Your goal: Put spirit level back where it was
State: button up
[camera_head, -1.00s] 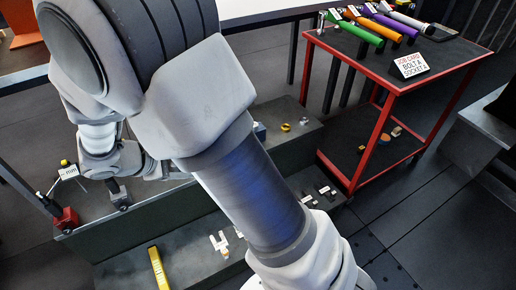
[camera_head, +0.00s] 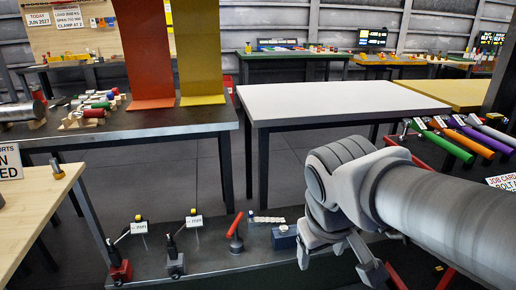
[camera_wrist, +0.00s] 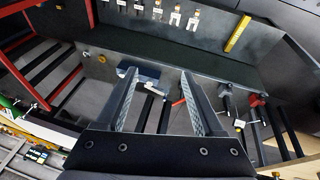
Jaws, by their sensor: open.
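The yellow spirit level (camera_wrist: 237,33) lies on a grey surface at the upper right of the wrist view. It is out of the head view. My gripper (camera_wrist: 160,73) is open, with no object held between its fingers, and is apart from the level. In the head view my gripper (camera_head: 359,262) hangs low at the right, over the dark bench. A blue block (camera_head: 284,237) shows to its left there, and in the wrist view the blue block (camera_wrist: 139,73) is partly behind the left finger.
Red-based and grey-based clamps (camera_head: 120,270) (camera_head: 175,262) and a red-handled tool (camera_head: 236,243) stand on the low bench. A bare white table (camera_head: 340,100) is behind. A red-framed cart (camera_head: 410,143) carries coloured tubes at the right.

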jog(key=s+r+m+t, duration=0.1)
jog(key=s, duration=0.1)
jog(key=s+r+m+y, duration=0.1)
jog(key=s, duration=0.1)
jog(key=shift+r+m+t, duration=0.15)
jog(key=shift+m+t, duration=0.15)
jog(key=shift+t, duration=0.1)
jog(key=shift+r, duration=0.1)
notch_tip(320, 180, up, 24)
jog(key=p, duration=2.4)
jog(key=shift+w, duration=0.1)
